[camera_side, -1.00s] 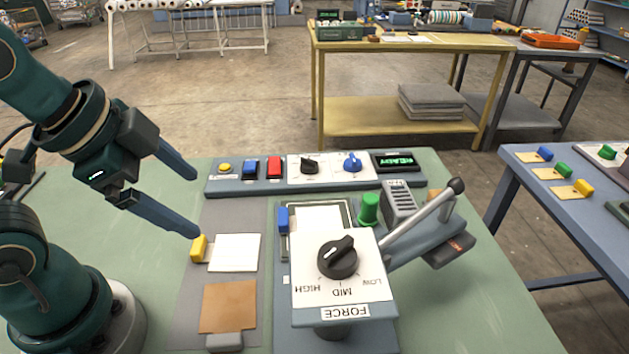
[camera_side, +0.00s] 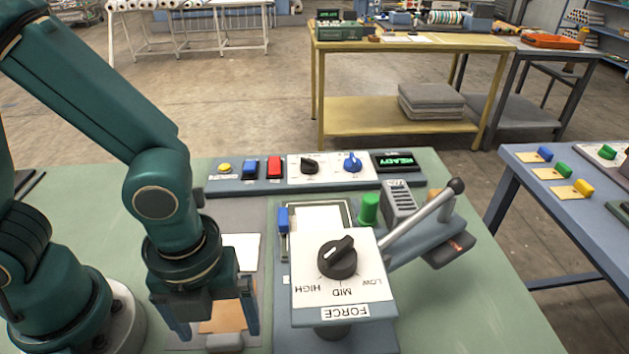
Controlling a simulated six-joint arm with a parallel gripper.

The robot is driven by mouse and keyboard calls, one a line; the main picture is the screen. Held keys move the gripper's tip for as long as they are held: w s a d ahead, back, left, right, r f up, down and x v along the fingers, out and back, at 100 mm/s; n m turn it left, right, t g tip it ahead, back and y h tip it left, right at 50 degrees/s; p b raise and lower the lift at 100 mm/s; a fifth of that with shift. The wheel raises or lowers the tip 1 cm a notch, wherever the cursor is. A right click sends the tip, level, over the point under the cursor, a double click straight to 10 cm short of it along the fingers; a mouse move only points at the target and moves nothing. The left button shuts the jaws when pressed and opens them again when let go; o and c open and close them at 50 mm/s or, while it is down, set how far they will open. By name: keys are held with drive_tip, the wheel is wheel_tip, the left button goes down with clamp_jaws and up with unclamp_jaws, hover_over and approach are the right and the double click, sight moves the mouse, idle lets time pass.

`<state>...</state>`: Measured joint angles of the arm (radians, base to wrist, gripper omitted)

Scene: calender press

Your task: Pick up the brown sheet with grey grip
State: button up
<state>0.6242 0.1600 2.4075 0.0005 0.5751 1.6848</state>
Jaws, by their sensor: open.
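The brown sheet (camera_side: 226,316) lies on the grey mat at the front of the green table, partly hidden behind my gripper. Its grey grip (camera_side: 224,342) shows at the sheet's near edge, by the bottom of the picture. My gripper (camera_side: 215,334) is open and points down, with one finger left of the sheet and one at its right side. It holds nothing. I cannot tell how high the fingertips are above the mat.
A white sheet (camera_side: 243,250) lies just behind the brown one, its yellow grip hidden by my arm. The press with its FORCE dial (camera_side: 338,258) and long lever (camera_side: 425,212) stands close on the right. A control panel (camera_side: 290,172) runs along the back.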

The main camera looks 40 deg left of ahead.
drive_tip(key=shift+f, duration=1.35)
drive_tip(key=c, duration=1.4)
drive_tip(key=shift+r, duration=0.1)
drive_tip(key=shift+c, duration=0.2)
